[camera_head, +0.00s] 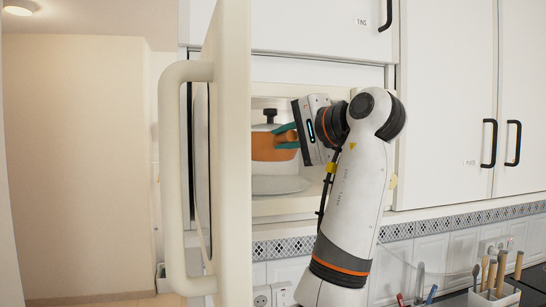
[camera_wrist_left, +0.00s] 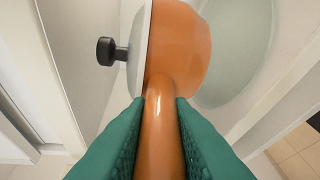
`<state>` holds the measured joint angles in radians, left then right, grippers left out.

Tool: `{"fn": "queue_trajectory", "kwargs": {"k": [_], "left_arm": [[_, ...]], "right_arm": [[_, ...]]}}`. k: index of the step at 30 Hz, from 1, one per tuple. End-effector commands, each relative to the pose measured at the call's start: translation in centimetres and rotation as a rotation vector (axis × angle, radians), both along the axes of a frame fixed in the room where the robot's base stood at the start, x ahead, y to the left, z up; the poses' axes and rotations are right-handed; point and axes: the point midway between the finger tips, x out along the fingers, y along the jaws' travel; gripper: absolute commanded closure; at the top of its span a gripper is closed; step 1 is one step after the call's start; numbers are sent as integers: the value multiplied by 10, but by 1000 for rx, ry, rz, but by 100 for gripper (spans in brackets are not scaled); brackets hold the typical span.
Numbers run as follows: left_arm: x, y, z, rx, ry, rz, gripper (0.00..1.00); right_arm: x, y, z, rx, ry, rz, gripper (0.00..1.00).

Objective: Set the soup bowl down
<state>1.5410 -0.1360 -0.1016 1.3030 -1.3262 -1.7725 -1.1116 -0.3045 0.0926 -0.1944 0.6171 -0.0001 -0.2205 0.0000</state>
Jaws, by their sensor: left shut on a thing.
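The soup bowl (camera_head: 269,149) is orange, with a pale lid and a black knob on top. It is inside an open white compartment and looks about upright. My left gripper (camera_head: 287,140) reaches in from the right, its green fingers at the bowl's right side. In the left wrist view the gripper (camera_wrist_left: 162,108) is shut on the orange handle of the soup bowl (camera_wrist_left: 185,45). A pale round plate (camera_head: 280,185) lies under the bowl. I cannot tell for sure whether the bowl touches it. My right gripper is out of view.
The compartment's door (camera_head: 234,120) stands open on the left, with a thick handle (camera_head: 172,180). White cupboards (camera_head: 445,90) are above and to the right. A holder with several wooden-handled utensils (camera_head: 493,297) stands at the lower right.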

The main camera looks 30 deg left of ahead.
Motion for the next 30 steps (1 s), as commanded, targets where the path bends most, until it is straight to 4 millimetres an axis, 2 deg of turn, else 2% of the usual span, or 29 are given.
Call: {"fn": "queue_trajectory", "kwargs": {"k": [1, 6, 15, 21, 30], "left_arm": [[7, 10, 7, 4, 1, 3, 100], [28, 34, 6, 4, -1, 3, 100], [53, 62, 4, 3, -2, 1, 100], [52, 60, -17, 5, -3, -1, 100], [52, 60, -35, 5, -5, -1, 100]], "right_arm": [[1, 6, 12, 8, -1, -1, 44], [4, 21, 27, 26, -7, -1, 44], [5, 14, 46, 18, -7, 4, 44], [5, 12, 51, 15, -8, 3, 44], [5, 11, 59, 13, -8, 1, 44]]}}
